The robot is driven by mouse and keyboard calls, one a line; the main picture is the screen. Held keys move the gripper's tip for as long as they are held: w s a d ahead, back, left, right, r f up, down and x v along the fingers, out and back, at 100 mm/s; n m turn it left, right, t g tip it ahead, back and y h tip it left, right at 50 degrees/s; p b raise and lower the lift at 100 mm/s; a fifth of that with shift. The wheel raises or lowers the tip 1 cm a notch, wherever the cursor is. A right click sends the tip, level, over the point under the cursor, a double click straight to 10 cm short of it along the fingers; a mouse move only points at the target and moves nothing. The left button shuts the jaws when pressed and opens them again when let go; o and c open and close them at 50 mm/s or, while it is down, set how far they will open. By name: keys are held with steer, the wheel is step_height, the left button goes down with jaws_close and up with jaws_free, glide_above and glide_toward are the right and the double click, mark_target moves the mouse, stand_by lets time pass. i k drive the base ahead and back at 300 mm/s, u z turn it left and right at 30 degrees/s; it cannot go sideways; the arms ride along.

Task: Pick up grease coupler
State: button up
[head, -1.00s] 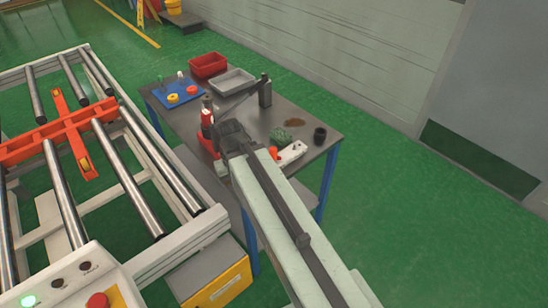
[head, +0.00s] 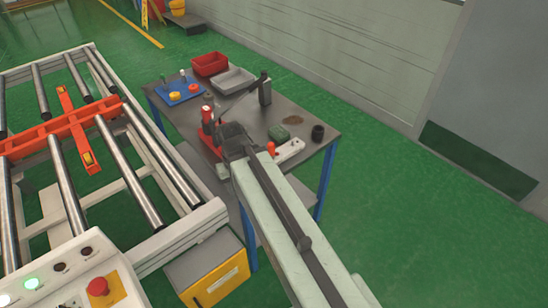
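I cannot pick out the grease coupler for certain; small parts lie on a blue mat (head: 182,99) at the table's far left. On it are a yellow disc (head: 174,96), an orange-red disc (head: 194,88) and small upright pieces with pale tops. My gripper (head: 234,137) is a dark shape above the middle of the grey table (head: 305,110), nearer than the mat. My own arm hides its fingers, so I cannot see whether it is open or holds anything. An upright red tool (head: 207,118) stands just left of it.
A red bin (head: 210,64) and a grey bin (head: 233,81) stand at the back. A dark bottle (head: 265,91), green cloth (head: 279,132), black cup (head: 318,133) and white power strip (head: 290,150) are on the right. A roller conveyor (head: 150,195) flanks the table's left.

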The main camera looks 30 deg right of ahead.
mark_target(271, 146)
steer(key=z, duration=0.05)
steer(key=k, duration=0.85)
steer(key=z, duration=2.1)
steer(key=i, duration=1.5)
steer(key=u, duration=3.85)
steer(key=i, duration=1)
steer(key=u, duration=0.05)
